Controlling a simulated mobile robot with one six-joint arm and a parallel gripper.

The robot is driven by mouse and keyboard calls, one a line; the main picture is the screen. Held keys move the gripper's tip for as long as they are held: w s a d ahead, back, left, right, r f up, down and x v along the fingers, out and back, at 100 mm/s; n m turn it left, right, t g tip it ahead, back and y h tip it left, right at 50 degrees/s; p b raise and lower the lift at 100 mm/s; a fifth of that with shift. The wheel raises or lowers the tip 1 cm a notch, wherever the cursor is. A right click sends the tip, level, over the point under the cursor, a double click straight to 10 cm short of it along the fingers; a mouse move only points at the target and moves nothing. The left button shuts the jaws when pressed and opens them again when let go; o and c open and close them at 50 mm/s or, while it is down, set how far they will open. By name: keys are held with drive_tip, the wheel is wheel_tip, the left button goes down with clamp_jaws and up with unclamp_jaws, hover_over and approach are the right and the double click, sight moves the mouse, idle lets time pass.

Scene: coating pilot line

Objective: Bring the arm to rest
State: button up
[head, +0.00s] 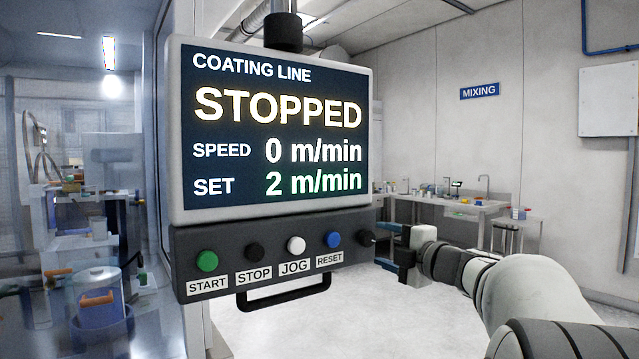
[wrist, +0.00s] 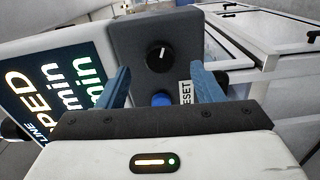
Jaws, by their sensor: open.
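My arm (head: 455,266) reaches in from the lower right in the head view. My gripper (head: 384,249) is at the right end of the control panel's button box (head: 222,245). In the wrist view my gripper (wrist: 162,82) has its two blue fingers apart with nothing held. Beyond and between them show a black rotary knob (wrist: 160,58) with a white mark and the blue RESET button (wrist: 162,99). I cannot tell whether the fingers touch the box. The knob also shows in the head view (head: 366,238), dark at the box's end.
The panel screen (head: 280,130) reads STOPPED, speed 0 m/min, set 2 m/min. START, STOP and JOG buttons line the box, with a black handle (head: 285,295) below. A sink bench (head: 455,205) stands behind. The pale floor between is clear.

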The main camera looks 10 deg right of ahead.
drive_tip(key=shift+v, duration=0.9)
drive_tip(key=s+a+f+m+g+h+p, duration=0.3)
drive_tip(key=s+a+f+m+g, duration=0.4)
drive_tip(key=s+f+m, duration=0.3)
drive_tip(key=s+a+f+m+g+h+p, duration=0.3)
drive_tip(key=s+a+f+m+g, duration=0.4)
drive_tip(key=s, duration=1)
wheel_tip(320, 180, down, 5)
drive_tip(key=a+m+p, duration=0.1)
drive_tip(key=a+m, duration=0.1)
drive_tip(key=m, duration=0.2)
drive_tip(key=shift+a+f, duration=0.15)
drive_tip(key=shift+f, duration=0.05)
